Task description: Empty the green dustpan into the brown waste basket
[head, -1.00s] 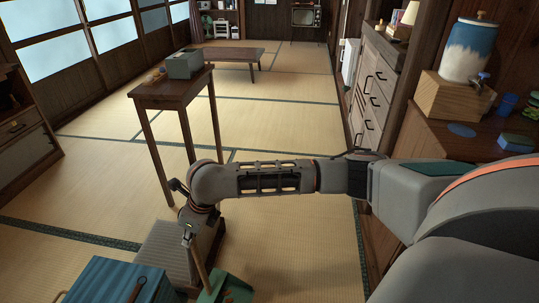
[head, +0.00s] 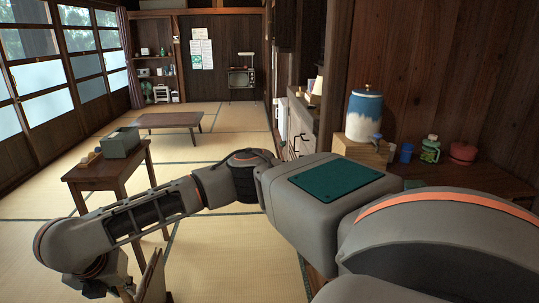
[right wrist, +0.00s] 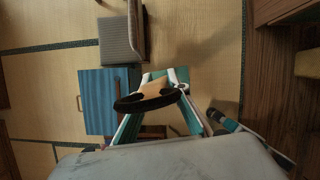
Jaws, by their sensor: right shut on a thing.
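That handle seems to belong to the green dustpan (right wrist: 153,75), of which green parts show beyond and below the fingers. In the head view my right arm reaches to the lower left, and the gripper (head: 123,291) is only partly in the picture at the bottom edge. The dustpan's contents cannot be made out. I cannot clearly identify the brown waste basket. My left gripper is not in view.
A blue box (right wrist: 94,100) and a grey-topped brown piece (right wrist: 116,42) stand on the tatami below. A small wooden table (head: 92,172) with a grey box (head: 121,143) stands at left. A low table (head: 170,121) lies beyond. Open tatami (head: 215,235) shows at centre.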

